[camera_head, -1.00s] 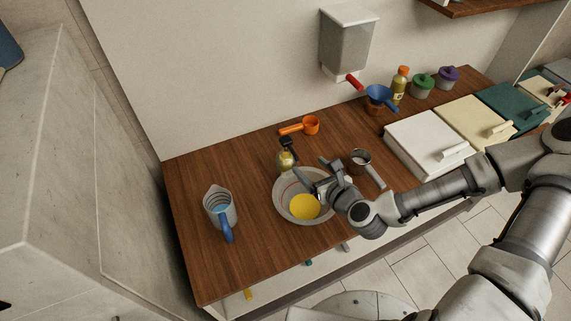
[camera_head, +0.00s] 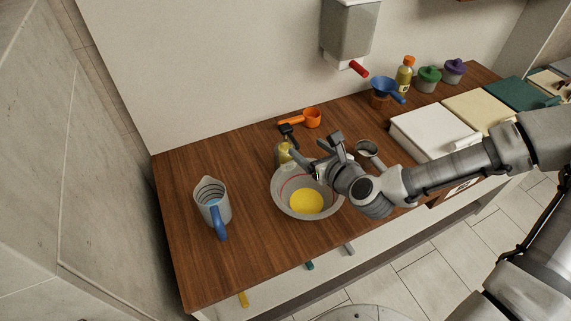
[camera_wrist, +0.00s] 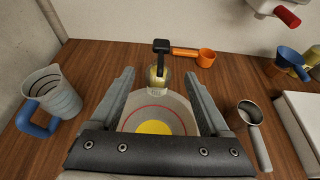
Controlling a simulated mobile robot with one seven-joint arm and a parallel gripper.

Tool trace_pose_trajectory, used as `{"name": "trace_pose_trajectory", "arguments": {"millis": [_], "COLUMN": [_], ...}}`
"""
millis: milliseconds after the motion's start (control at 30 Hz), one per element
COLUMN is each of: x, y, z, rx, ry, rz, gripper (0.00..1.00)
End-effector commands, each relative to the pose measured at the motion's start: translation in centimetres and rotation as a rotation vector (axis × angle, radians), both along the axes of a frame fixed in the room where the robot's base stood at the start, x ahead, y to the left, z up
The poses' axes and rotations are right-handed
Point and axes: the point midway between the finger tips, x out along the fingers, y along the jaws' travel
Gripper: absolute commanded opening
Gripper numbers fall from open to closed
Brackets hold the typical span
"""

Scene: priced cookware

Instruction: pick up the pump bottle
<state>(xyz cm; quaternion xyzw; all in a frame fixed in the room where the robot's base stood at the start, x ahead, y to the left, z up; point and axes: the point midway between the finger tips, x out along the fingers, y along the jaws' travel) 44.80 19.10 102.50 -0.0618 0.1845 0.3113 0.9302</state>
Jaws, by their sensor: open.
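The pump bottle (camera_head: 283,152) has a yellowish body and a black pump head, and stands upright on the wooden counter just behind the bowl. In the wrist view the pump bottle (camera_wrist: 157,75) is centred ahead, beyond and between the two fingertips. My gripper (camera_head: 315,151) is open and empty, above the bowl and to the right of the bottle; in the wrist view its fingers (camera_wrist: 158,82) are spread wide. The bottle's lower part is partly hidden by the bowl's rim.
A grey bowl (camera_head: 281,202) with yellow contents sits below my gripper. A measuring jug (camera_head: 211,205) with a blue handle stands left. An orange scoop (camera_head: 312,118) lies behind the bottle. A metal cup (camera_head: 367,148) with a handle is right.

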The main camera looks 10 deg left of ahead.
Motion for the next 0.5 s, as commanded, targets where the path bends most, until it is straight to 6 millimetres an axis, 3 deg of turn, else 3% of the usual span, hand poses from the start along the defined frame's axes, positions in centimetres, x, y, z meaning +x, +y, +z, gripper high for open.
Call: {"name": "trace_pose_trajectory", "arguments": {"millis": [500], "x": [6.3], "y": [4.9], "z": [-3.3], "rx": [0.0], "ry": [0.001], "rz": [0.002], "gripper": [0.8]}}
